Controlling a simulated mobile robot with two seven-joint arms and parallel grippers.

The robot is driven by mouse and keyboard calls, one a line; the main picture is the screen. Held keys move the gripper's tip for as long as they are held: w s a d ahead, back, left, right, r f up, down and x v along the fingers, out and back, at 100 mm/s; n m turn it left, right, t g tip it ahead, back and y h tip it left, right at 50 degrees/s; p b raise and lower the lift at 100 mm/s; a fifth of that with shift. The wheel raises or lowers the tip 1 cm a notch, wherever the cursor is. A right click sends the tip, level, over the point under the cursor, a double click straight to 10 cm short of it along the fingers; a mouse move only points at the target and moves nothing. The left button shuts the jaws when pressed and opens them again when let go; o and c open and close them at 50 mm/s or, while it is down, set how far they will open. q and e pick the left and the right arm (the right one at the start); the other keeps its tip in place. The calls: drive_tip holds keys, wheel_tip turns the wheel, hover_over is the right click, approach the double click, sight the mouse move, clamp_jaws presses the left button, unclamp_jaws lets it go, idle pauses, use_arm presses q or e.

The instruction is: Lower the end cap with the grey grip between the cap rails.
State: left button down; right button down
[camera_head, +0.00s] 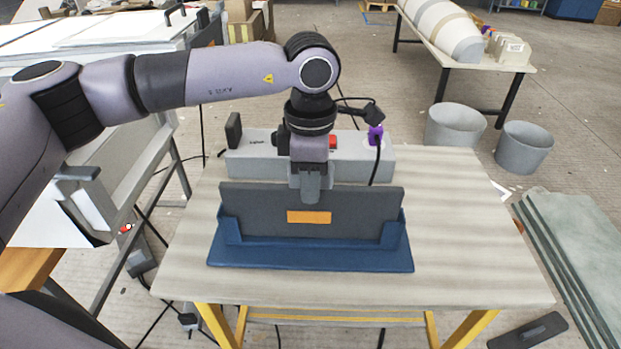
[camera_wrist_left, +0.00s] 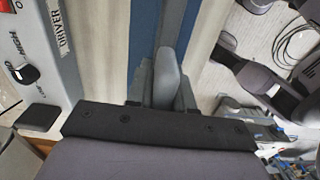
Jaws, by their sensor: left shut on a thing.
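The end cap (camera_head: 350,207) is a dark grey upright panel with an orange label (camera_head: 309,217) on its front. Blue cap rails (camera_head: 392,237) rise at both lower corners from a blue base (camera_head: 310,257) and overlap the cap's lower corners. The cap looks level; whether its bottom edge touches the base I cannot tell. My left gripper (camera_head: 309,170) is above the cap's top middle, shut on the grey grip (camera_head: 311,187). In the left wrist view the rounded grey grip (camera_wrist_left: 168,75) shows beyond the dark gripper body. My right gripper is out of view.
A grey control box (camera_head: 260,162) with a red switch and a purple plug (camera_head: 375,133) stands behind the cap on the table (camera_head: 455,230). The table is clear to the right. Two grey buckets (camera_head: 525,147) stand beyond on the floor.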

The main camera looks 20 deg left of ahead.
use_arm(q)
drive_tip(key=shift+f, duration=0.25)
drive_tip(key=c, duration=0.9)
unclamp_jaws()
drive_tip(key=shift+r, duration=0.1)
drive_tip(key=shift+r, duration=3.55)
